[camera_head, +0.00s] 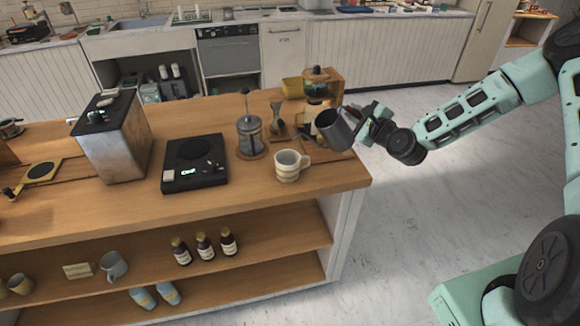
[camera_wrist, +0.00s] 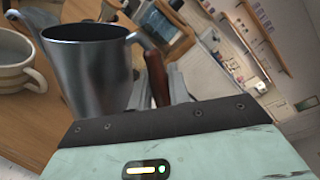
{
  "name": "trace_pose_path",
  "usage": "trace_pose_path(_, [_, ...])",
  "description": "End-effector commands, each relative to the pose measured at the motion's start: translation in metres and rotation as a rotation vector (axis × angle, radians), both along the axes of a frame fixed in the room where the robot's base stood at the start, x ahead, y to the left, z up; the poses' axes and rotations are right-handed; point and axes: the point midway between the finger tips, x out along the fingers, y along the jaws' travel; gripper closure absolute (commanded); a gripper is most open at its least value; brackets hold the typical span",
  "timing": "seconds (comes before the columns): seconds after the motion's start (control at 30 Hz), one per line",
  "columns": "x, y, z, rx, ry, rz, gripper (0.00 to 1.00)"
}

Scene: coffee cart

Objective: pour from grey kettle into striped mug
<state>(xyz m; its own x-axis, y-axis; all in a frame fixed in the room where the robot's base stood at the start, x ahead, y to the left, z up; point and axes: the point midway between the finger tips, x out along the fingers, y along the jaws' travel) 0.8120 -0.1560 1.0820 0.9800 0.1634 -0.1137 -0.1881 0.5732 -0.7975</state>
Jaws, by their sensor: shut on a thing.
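The grey kettle (camera_head: 339,134) is a metal vessel held above the right end of the counter, tilted with its open top toward the left. My gripper (camera_head: 364,126) is shut on its brown handle, which shows in the wrist view on the kettle (camera_wrist: 88,78). The striped mug (camera_head: 288,167), cream with bands, stands upright on the counter, below and left of the kettle and apart from it. The mug (camera_wrist: 14,72) also shows at the left edge of the wrist view, partly cut off. The kettle's contents are not visible, and no stream shows.
A French press (camera_head: 250,136) stands behind and left of the mug. A black scale (camera_head: 194,178) and a metal machine (camera_head: 118,142) are further left. A coffee maker (camera_head: 317,92) stands behind the kettle. Bottles (camera_head: 204,246) sit on the shelf below. The counter (camera_head: 245,192) is clear in front.

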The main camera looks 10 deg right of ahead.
Motion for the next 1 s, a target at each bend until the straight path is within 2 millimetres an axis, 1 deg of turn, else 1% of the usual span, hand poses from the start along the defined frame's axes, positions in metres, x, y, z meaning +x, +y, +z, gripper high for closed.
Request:
trace_pose_path(0.4, [0.0003, 0.0004, 0.0012, -0.003, -0.002, 0.001, 1.00])
trace_pose_path(0.7, [0.0003, 0.0039, 0.0093, -0.043, -0.001, 0.000, 1.00])
trace_pose_path(1.0, [0.0003, 0.0037, 0.0090, -0.047, -0.001, 0.000, 1.00])
